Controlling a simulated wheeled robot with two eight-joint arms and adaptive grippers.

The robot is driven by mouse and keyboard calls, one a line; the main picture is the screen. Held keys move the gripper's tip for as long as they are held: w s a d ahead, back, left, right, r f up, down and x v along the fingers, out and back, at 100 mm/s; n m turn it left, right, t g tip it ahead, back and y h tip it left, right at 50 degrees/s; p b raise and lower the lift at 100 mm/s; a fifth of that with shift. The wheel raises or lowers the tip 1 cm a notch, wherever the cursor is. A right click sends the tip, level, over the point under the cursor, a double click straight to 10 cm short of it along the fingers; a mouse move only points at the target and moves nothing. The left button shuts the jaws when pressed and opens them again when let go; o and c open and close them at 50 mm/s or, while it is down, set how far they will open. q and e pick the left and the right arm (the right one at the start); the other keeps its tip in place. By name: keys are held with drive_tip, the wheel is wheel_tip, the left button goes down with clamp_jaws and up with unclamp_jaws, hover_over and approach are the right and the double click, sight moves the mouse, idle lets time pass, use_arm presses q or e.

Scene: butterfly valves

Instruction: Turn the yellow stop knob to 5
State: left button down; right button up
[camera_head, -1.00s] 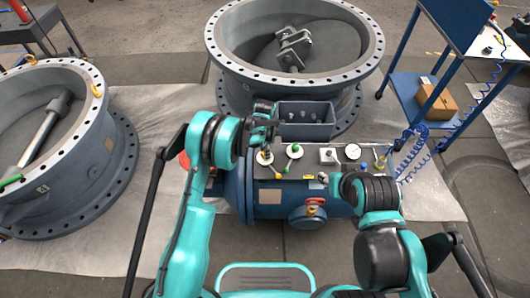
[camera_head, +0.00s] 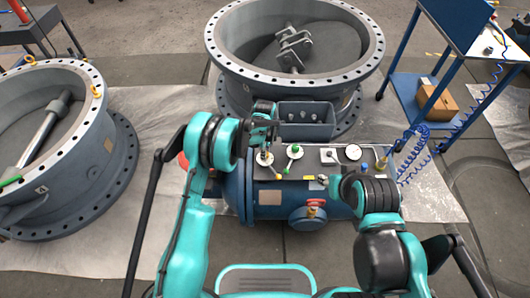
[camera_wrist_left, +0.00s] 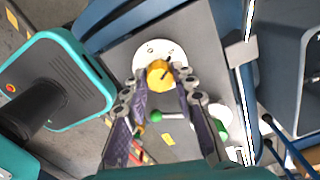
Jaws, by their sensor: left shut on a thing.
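The yellow stop knob (camera_wrist_left: 158,77) sits at the middle of a round white dial (camera_wrist_left: 147,52) on a grey panel, with a dark mark on its top. In the head view the dial (camera_head: 264,159) is partly covered by my left gripper (camera_head: 264,148). In the left wrist view my left gripper (camera_wrist_left: 167,80) has its fingertips on either side of the knob, shut on it. The numbers on the dial are too small to read. My right arm is over the right part of the panel; its gripper fingers (camera_head: 323,179) are mostly hidden by the wrist.
A green-ended lever (camera_head: 293,152) is beside the knob, with a white gauge (camera_head: 353,152) farther right. A grey open box (camera_head: 306,120) stands behind the panel. Large valve bodies (camera_head: 345,83) (camera_head: 105,130) stand behind and left. A blue cart (camera_head: 400,83) is at right.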

idle(0.4)
use_arm(q)
drive_tip(key=c, duration=1.2)
unclamp_jaws()
drive_tip(key=shift+r, duration=0.1)
wheel_tip(320, 180, up, 12)
drive_tip(key=shift+f, duration=0.1)
